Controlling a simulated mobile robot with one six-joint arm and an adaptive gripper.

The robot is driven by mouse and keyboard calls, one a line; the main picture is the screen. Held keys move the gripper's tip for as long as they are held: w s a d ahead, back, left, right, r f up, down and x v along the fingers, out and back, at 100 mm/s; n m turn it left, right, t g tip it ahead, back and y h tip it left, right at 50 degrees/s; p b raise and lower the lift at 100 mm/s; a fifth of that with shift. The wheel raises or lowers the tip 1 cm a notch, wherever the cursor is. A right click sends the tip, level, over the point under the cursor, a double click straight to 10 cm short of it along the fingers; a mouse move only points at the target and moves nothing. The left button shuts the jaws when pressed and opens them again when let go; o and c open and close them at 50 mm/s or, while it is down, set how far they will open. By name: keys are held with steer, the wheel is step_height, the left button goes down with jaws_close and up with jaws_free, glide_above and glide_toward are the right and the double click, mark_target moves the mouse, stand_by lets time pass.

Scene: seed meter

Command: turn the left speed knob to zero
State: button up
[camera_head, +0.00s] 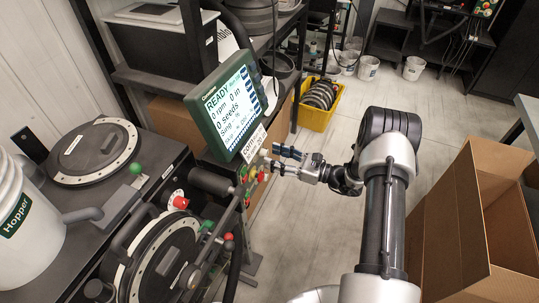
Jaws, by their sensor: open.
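The seed meter's control panel (253,174) is below a green-framed screen (226,105), seen at a steep angle. The screen reads READY, 0 rpm and 0 seeds. Small red and green controls show on the panel, but I cannot make out the left speed knob or its setting. My gripper (277,160) is open, its fingers pointing left at the panel's right edge. It looks close to the panel face; I cannot tell whether it touches anything. Nothing shows between the fingers.
A white Hopper bucket (25,225) and round black meter housings (95,150) stand at left. A yellow crate (317,119) is on the floor behind. An open cardboard box (455,230) stands right. The middle floor is clear.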

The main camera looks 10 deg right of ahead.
mark_target(263, 153)
steer(key=shift+x, duration=1.3)
steer(key=shift+c, duration=0.3)
steer(key=c, duration=1)
